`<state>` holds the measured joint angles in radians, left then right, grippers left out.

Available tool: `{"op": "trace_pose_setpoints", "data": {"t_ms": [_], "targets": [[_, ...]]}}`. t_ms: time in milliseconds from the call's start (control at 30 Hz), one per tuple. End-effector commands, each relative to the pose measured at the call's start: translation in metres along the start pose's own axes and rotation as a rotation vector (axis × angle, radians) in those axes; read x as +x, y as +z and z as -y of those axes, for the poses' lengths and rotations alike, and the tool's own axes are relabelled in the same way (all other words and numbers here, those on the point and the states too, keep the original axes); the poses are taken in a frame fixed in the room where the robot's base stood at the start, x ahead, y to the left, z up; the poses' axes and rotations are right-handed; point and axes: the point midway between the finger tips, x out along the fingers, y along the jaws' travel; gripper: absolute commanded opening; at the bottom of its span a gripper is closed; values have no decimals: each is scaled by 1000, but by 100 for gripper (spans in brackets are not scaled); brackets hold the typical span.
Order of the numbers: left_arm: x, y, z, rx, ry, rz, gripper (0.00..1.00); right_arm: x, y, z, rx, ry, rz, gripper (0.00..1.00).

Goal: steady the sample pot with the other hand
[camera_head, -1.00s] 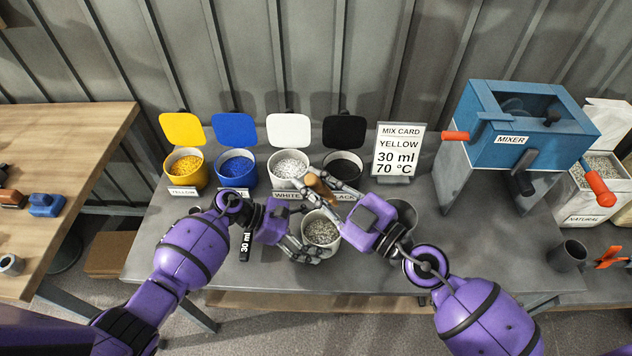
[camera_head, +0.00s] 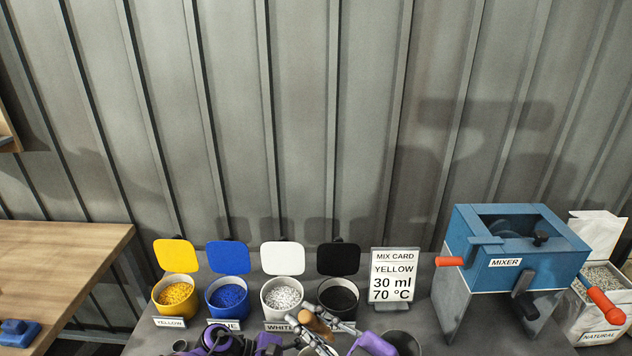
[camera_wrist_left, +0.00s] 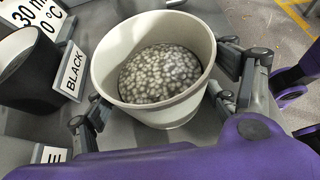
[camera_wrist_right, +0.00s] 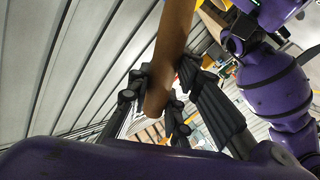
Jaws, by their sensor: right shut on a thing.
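The sample pot (camera_wrist_left: 190,103) is a pale round pot holding grey-white granules, upright on the grey bench in the left wrist view. In the head view it is mostly cut off at the bottom edge. My left gripper (camera_wrist_left: 158,92) has its fingers spread on both sides of the pot, close to its wall; I cannot tell whether they touch. My right gripper (camera_wrist_right: 160,95) is shut on a brown wooden handle (camera_wrist_right: 171,45), which also shows in the head view (camera_head: 315,322). What the handle's lower end carries is hidden.
Yellow (camera_head: 176,296), blue (camera_head: 228,297), white (camera_head: 283,299) and black (camera_head: 338,299) bins stand open along the bench. A mix card (camera_head: 394,275) reads yellow, 30 ml, 70 °C. A blue mixer (camera_head: 515,250) stands at right. A dark cup (camera_head: 402,342) is near the bottom edge.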

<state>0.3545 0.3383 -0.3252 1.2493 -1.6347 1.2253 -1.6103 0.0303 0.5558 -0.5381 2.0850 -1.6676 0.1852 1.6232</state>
Motion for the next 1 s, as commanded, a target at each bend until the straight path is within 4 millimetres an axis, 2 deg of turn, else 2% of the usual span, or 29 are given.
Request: {"op": "trace_pose_setpoints", "data": {"t_ms": [33,133,167,600,767,1000], "targets": [[2,-6,4,-5,-4,-9,86,0,1,1,2,-1,2,0],[2,-7,4,-6,-4,-9,99,0,1,1,2,-1,2,0],[1,-7,4,-6,-4,-8,100,0,1,1,2,-1,2,0],[-4,-3,1,-2,-1,-5,100,0,0,0,1,0,0,0],[-26,-4,1,-1,-1,-8,100,0,0,0,0,0,0,0],[-78,-4,2,-2,-1,-9,100,0,0,0,0,0,0,0]]}}
